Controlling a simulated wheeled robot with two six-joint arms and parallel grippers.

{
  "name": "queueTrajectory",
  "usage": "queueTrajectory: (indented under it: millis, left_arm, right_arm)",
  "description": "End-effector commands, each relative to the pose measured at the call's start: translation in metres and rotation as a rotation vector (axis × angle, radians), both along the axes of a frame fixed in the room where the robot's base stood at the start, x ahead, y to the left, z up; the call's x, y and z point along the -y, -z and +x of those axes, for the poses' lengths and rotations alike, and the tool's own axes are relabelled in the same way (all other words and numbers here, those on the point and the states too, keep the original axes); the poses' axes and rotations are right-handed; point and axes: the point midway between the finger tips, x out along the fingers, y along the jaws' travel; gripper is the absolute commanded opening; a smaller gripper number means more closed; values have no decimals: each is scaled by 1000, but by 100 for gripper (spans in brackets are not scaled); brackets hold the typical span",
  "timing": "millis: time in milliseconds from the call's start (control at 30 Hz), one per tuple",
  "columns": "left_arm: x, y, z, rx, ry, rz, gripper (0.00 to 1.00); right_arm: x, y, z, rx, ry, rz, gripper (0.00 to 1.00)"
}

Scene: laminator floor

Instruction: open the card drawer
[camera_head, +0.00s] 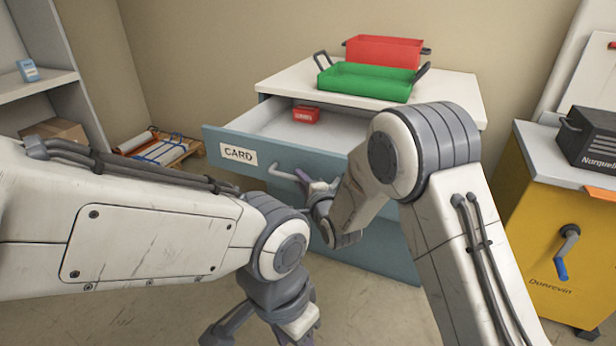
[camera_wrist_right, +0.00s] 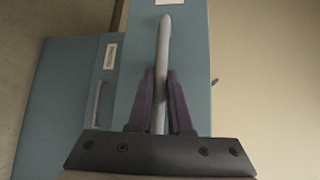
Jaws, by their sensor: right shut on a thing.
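The card drawer (camera_head: 225,142) is the top drawer of a blue cabinet, with a white CARD label (camera_head: 238,154). It stands pulled out, and its inside shows a small red box (camera_head: 306,115). My right gripper (camera_head: 305,180) is at the drawer's front, shut on its grey bar handle (camera_head: 284,173). In the right wrist view the handle (camera_wrist_right: 164,60) runs between the two purple fingers (camera_wrist_right: 160,100). My left gripper (camera_head: 250,335) hangs low at the bottom of the head view, partly cut off, away from the cabinet; its opening is not clear.
A green tray (camera_head: 365,82) and a red tray (camera_head: 384,50) stand on the cabinet top. A yellow cabinet (camera_head: 560,240) with a black box (camera_head: 590,138) is at right.

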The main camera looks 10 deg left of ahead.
Motion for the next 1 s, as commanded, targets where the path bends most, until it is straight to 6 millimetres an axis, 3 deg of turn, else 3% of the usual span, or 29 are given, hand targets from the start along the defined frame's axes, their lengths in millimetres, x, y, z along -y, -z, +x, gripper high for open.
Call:
queueTrajectory:
  millis: [600, 633, 700, 1000]
  left_arm:
    - [0, 1, 0, 0, 0, 0, 50]
    - [0, 1, 0, 0, 0, 0, 50]
    - [0, 1, 0, 0, 0, 0, 50]
    - [0, 1, 0, 0, 0, 0, 50]
  right_arm:
    - [-2, 2, -7, -7, 12, 0, 0]
    - [-2, 2, -6, -7, 12, 0, 25]
    - [-3, 2, -7, -6, 10, 0, 47]
    - [-5, 1, -7, -3, 5, 1, 47]
